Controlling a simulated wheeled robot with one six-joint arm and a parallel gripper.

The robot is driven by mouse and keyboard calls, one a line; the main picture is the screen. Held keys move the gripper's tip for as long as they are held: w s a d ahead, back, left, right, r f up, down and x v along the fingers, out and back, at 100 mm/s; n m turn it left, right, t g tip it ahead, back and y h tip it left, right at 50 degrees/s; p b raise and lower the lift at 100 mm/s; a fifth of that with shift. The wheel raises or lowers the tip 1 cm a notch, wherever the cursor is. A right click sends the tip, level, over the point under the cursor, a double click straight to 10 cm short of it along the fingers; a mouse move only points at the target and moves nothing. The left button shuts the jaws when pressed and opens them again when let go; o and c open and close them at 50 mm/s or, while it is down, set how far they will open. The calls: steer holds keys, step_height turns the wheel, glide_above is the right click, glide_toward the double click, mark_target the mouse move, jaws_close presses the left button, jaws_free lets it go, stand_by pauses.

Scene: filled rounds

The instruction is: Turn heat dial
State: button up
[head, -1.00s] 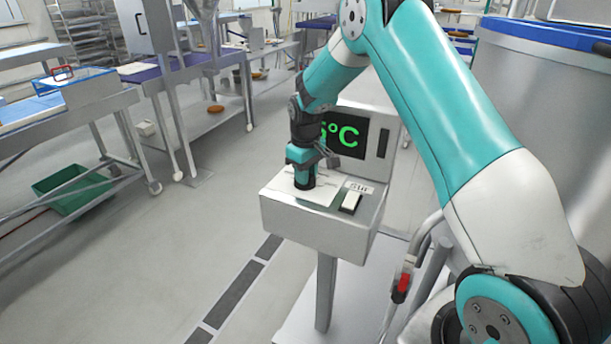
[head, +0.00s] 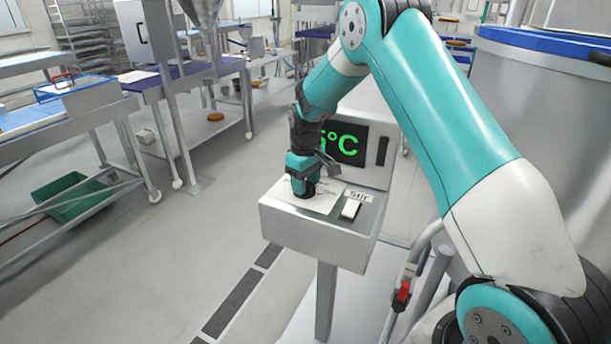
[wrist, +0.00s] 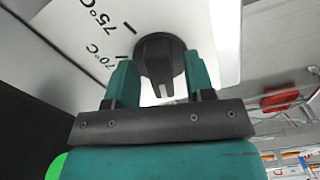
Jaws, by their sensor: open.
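The heat dial (wrist: 160,58) is a black knob on a white plate (wrist: 205,25) marked 70°C and 75°C. In the wrist view my gripper (wrist: 158,82) is open, with one teal finger on each side of the dial. I cannot tell whether the fingers touch it. In the head view my gripper (head: 303,187) points down at the control box (head: 315,237) and hides the dial. A screen (head: 346,143) behind shows green digits, partly covered by my arm, ending in "°C".
A large steel vat (head: 545,110) stands at the right. Work tables (head: 60,112) and a green bin (head: 72,199) are at the left. Open floor lies between.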

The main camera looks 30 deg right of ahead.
step_height(320, 180, up, 17)
steer(key=b, duration=0.3)
steer(key=shift+r+b, duration=0.2)
steer(key=shift+b, duration=0.15)
steer(key=s+a+r+n+y, duration=0.1)
steer(key=s+a+r+n, duration=0.1)
steer(key=s+a, duration=1.05)
steer(key=s+a+f+y, duration=0.1)
steer(key=s+a, duration=0.1)
steer(key=s, duration=0.5)
steer(key=s+a+f+y, duration=0.1)
steer(key=s+a, duration=0.2)
steer(key=s, duration=0.4)
steer(key=s+a+f+n+y, duration=0.1)
steer(key=s+a+f, duration=0.1)
steer(key=s, duration=0.5)
steer(key=shift+s+a, duration=0.3)
